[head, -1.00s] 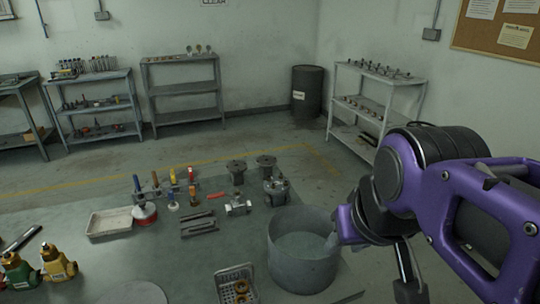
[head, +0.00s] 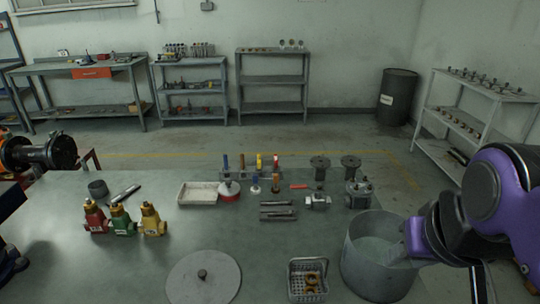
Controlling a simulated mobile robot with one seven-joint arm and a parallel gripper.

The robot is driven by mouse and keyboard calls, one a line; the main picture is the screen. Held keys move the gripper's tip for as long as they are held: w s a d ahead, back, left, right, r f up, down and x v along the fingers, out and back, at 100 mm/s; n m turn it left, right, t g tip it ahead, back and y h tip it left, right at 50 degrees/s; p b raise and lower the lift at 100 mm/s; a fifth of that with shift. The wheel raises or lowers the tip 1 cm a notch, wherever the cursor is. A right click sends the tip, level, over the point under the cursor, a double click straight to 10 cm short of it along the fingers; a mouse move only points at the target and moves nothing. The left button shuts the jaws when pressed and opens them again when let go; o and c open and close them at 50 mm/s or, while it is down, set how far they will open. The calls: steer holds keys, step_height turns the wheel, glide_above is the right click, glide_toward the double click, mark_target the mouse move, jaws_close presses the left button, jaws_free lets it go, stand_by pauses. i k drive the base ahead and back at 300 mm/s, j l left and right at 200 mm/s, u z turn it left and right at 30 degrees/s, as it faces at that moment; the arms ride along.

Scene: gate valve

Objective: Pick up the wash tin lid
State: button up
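The wash tin lid (head: 190,287) is a flat grey disc with a small dark knob in its middle. It lies flat on the table at the front, left of the wash tin. The wash tin (head: 365,278) is a wide, open grey cylinder at the front right. My purple arm reaches in from the right edge. My gripper (head: 408,250) shows only in part, by the tin's right rim, well to the right of the lid. Whether its fingers are open or shut does not show.
A mesh basket (head: 307,291) with brass parts stands between lid and tin. Red, green and yellow valves (head: 122,222) stand left behind the lid. A shallow tray (head: 198,194), bottles and flanged parts line the back. Bare table surrounds the lid's left and back.

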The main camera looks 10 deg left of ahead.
mark_target(206, 276)
steer(key=j+u, duration=0.85)
steer(key=j, duration=0.2)
steer(key=l+z, duration=0.5)
steer(key=i+l+z, duration=0.1)
steer(key=l+z, duration=0.4)
steer(key=l, duration=0.2)
steer(key=k+j+u, duration=0.1)
steer(key=j+u, duration=0.3)
steer(key=j, duration=0.55)
steer(key=j+u, duration=0.4)
steer(key=j, duration=0.55)
